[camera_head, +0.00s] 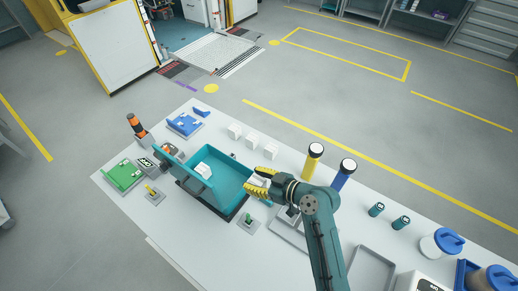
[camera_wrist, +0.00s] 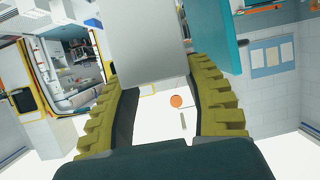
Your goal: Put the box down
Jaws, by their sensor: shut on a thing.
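My gripper (camera_head: 260,184), with yellow ribbed fingers, is over the right end of the teal crate (camera_head: 231,182). It is shut on a pale box, which shows in the wrist view (camera_wrist: 150,42) as a plain grey-white block between the two fingers. In the head view the held box is mostly hidden by the fingers. Another white box (camera_head: 203,170) lies inside the crate, toward its left side. Three more white boxes (camera_head: 252,138) stand in a row on the table behind the crate. I cannot tell how high the held box is.
The white table (camera_head: 215,252) carries a green fixture (camera_head: 124,175), a blue fixture (camera_head: 184,124) and an orange-topped beacon (camera_head: 136,125) at left. Yellow (camera_head: 313,160) and blue (camera_head: 344,174) cylinders stand near my arm. Bare tabletop shows at the front.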

